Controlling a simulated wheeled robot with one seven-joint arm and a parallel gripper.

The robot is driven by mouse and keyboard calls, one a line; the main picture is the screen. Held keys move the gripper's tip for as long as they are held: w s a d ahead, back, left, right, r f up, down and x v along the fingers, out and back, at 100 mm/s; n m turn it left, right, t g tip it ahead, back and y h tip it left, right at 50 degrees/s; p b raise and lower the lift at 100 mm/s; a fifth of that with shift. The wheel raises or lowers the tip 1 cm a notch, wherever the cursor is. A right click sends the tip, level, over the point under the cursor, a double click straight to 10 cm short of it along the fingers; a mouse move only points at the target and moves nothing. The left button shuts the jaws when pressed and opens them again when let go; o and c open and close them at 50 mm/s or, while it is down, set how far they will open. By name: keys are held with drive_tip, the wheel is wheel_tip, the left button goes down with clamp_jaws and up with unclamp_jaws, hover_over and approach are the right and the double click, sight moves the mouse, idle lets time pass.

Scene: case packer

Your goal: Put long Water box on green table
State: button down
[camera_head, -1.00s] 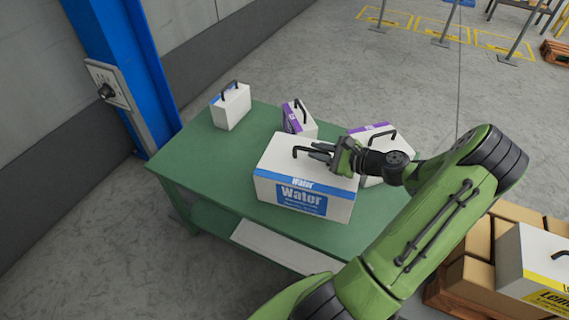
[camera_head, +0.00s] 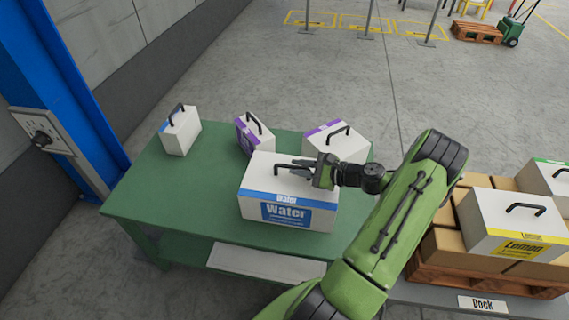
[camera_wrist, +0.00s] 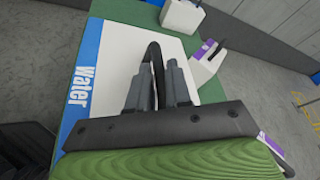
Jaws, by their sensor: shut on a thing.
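The long Water box (camera_head: 290,205) is white with a blue label and a black handle on top. It is at the front middle of the green table (camera_head: 165,205) and appears to rest on the top. My gripper (camera_head: 303,168) is at its handle from the right side, with the fingers shut on the handle. In the wrist view the fingers (camera_wrist: 160,88) close around the black handle, and the box's white top (camera_wrist: 110,65) and blue Water strip (camera_wrist: 80,90) show on the left. My gripper hides part of the box top.
Behind it on the table are a small white box (camera_head: 181,132), a narrow purple-striped box (camera_head: 254,136) and a wider purple-striped box (camera_head: 337,140). To the right, a Lemon box (camera_head: 512,225) stands on stacked cartons at the Dock. The table's left front is clear.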

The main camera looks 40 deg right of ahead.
sight(300, 180)
drive_tip(key=shift+w+a+f+b, duration=0.1)
drive_tip(key=shift+f+b, duration=0.6)
drive_tip(key=shift+f, duration=2.15)
drive_tip(key=c, duration=1.1)
unclamp_jaws()
drive_tip(key=shift+f, duration=0.1)
drive_tip(key=shift+o, duration=0.2)
